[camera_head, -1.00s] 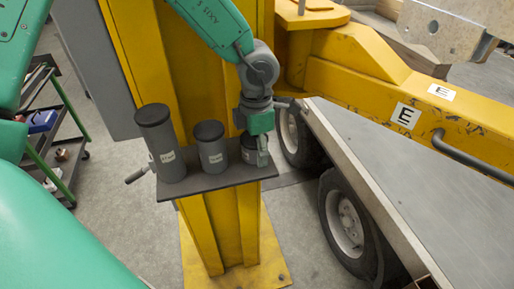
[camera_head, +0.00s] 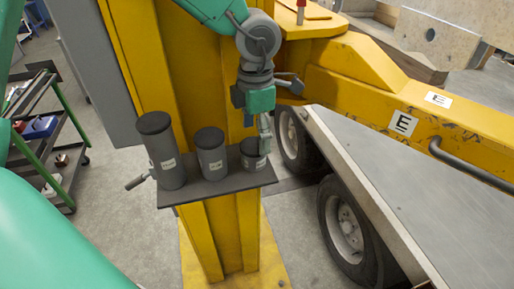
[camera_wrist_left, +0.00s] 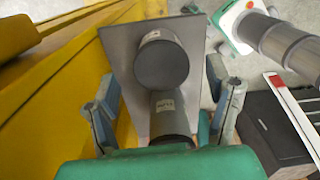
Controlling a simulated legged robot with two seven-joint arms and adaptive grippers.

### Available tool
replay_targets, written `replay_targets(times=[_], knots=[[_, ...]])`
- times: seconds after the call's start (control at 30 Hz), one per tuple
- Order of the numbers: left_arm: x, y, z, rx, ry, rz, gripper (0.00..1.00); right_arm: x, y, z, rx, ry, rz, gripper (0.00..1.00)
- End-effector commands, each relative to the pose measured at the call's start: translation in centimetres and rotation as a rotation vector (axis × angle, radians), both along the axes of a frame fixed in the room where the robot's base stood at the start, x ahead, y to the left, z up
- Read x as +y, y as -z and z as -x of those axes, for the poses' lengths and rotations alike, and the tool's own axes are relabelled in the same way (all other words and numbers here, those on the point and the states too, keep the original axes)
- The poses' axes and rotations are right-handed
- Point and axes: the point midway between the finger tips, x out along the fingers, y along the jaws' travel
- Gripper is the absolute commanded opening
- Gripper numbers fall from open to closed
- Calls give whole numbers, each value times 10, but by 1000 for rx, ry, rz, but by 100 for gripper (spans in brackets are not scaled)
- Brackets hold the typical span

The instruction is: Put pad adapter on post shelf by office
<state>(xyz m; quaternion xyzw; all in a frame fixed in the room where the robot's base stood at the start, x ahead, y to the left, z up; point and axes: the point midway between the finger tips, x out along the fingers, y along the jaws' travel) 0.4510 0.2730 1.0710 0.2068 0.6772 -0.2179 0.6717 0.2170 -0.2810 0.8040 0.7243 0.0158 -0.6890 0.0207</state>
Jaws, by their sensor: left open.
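Three dark grey cylinders with small labels stand upright in a row on the post shelf (camera_head: 215,190), fixed to the yellow post. They are a tall one (camera_head: 165,155), a medium one (camera_head: 211,157) and a short one (camera_head: 252,160) at the right end. I cannot read which is the pad adapter. My left gripper (camera_head: 265,130) is open just above the short cylinder, with a finger still beside it. In the left wrist view, open fingers flank a labelled cylinder (camera_wrist_left: 170,115), with a round-topped one (camera_wrist_left: 161,62) beyond. My right gripper is not in view.
A grey cabinet (camera_head: 95,70) is on the post's left side. A tool cart (camera_head: 45,130) stands at far left. A yellow beam (camera_head: 390,90) and a trailer bed (camera_head: 400,170) with wheels lie right of the post.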

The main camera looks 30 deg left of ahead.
Motion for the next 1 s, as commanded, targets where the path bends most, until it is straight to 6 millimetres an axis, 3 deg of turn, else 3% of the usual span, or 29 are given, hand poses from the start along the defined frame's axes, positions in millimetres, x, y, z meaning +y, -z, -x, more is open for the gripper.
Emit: replay_targets(times=[0.1,0.3,1.0], knots=[[0,-25,-1,-3,-1,3,73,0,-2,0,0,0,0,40],[1,-47,-2,0,-2,1,73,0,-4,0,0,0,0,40],[1,-51,-1,1,-1,-1,73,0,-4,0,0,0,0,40]])
